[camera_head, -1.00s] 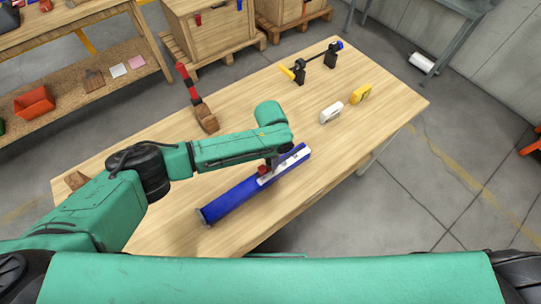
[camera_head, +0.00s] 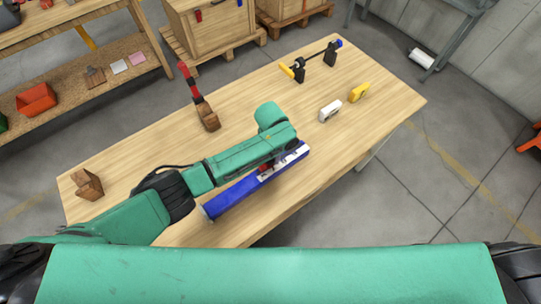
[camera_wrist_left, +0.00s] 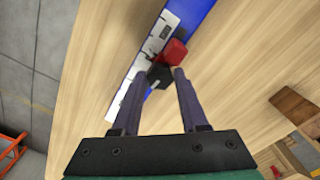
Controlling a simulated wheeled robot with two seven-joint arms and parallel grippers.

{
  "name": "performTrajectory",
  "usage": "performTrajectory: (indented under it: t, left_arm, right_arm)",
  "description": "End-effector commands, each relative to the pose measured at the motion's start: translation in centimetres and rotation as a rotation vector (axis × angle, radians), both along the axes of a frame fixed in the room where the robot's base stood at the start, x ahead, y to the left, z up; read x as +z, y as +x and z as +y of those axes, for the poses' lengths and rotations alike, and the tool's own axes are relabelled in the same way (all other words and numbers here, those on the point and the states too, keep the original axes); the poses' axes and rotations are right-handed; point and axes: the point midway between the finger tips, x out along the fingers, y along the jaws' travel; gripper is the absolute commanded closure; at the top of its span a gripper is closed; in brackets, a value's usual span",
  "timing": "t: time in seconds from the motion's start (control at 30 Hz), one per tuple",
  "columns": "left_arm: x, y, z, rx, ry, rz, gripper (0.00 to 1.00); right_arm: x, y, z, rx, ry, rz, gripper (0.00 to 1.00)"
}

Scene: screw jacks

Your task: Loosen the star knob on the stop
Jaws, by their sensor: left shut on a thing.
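The blue rail (camera_head: 235,196) with a white scale strip lies at a slant on the wooden table, and it also shows in the left wrist view (camera_wrist_left: 196,14). A red stop (camera_wrist_left: 174,52) sits on the rail. The black star knob (camera_wrist_left: 160,77) is at the stop's near side. My left gripper (camera_wrist_left: 161,74) is shut on the knob, with one finger on each side of it. In the head view my left wrist is over the far part of the rail and mostly hides the stop and fingers. My right gripper is not in view.
A wooden block with a red-and-black upright (camera_head: 207,115) stands behind my arm. A white item (camera_head: 331,111) and a yellow item (camera_head: 359,92) lie farther right. A wooden block (camera_head: 87,184) is at the table's left end. The table's right front is clear.

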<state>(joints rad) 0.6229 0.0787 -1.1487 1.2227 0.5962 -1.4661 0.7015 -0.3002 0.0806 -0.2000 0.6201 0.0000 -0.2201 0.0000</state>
Motion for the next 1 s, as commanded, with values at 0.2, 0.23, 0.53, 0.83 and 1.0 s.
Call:
performTrajectory:
  t: [0.2,0.23,0.53,0.83,1.0]
  left_arm:
    - [0.2,0.1,-0.1,0.013,-0.004,-0.004,1.00]
    - [0.2,0.1,-0.1,0.013,-0.004,-0.004,1.00]
    - [0.2,0.1,-0.1,0.012,-0.005,-0.005,0.30]
    - [0.1,0.1,-0.1,0.012,-0.002,-0.001,0.27]
    - [1.1,0.1,-0.1,0.011,-0.004,-0.002,0.27]
  right_arm:
    - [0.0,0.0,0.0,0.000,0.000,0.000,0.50]
    - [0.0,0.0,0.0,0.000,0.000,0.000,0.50]
    - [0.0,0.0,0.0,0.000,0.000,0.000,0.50]
    - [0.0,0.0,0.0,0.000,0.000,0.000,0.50]
    - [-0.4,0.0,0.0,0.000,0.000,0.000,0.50]
